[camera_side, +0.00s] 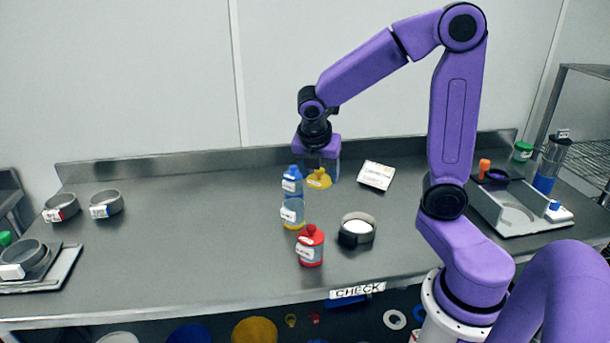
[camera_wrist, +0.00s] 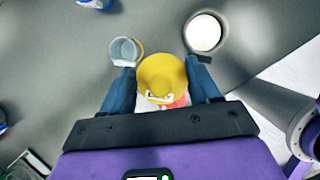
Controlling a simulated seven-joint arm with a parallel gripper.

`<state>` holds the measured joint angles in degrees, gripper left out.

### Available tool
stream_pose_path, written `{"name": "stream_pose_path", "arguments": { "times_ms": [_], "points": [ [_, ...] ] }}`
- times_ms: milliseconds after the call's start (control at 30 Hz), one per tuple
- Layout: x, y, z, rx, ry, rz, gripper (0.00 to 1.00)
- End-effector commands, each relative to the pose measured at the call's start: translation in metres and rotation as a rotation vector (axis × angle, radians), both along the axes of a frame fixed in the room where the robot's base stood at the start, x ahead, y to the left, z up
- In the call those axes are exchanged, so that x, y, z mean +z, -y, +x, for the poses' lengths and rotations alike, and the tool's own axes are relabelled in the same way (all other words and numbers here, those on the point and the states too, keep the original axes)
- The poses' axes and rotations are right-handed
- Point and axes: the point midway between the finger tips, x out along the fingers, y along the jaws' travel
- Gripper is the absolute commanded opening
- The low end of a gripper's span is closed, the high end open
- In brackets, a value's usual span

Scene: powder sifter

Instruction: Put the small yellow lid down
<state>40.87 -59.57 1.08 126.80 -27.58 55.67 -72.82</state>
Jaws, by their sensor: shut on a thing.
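The small yellow lid (camera_side: 319,180) is held between the fingers of my gripper (camera_side: 321,170), above the steel bench. In the wrist view the yellow lid (camera_wrist: 162,72) sits between the two blue fingers of my gripper (camera_wrist: 160,80), with a white label at its near edge. In the side view it is just right of a blue-topped bottle (camera_side: 292,180).
A red-lidded jar (camera_side: 311,247) and a grey ring sieve with white contents (camera_side: 357,238) stand in front. Two grey rings (camera_side: 106,204) stand at left. The bench between is clear. A tray assembly (camera_side: 500,215) is at right.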

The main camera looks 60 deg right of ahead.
Motion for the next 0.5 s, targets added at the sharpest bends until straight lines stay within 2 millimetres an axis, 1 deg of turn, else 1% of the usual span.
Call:
{"name": "stream_pose_path", "arguments": {
  "times_ms": [33,200,400,500],
  "points": [
    [0.004,-0.002,-0.008,0.004,0.002,0.001,0.33],
    [0.013,-0.007,-0.03,0.002,0.002,0.001,0.33],
    [0.02,-0.009,-0.044,0.0,0.0,0.0,0.33],
    [0.02,-0.006,-0.047,-0.021,-0.001,-0.001,0.33]
  ]
}}
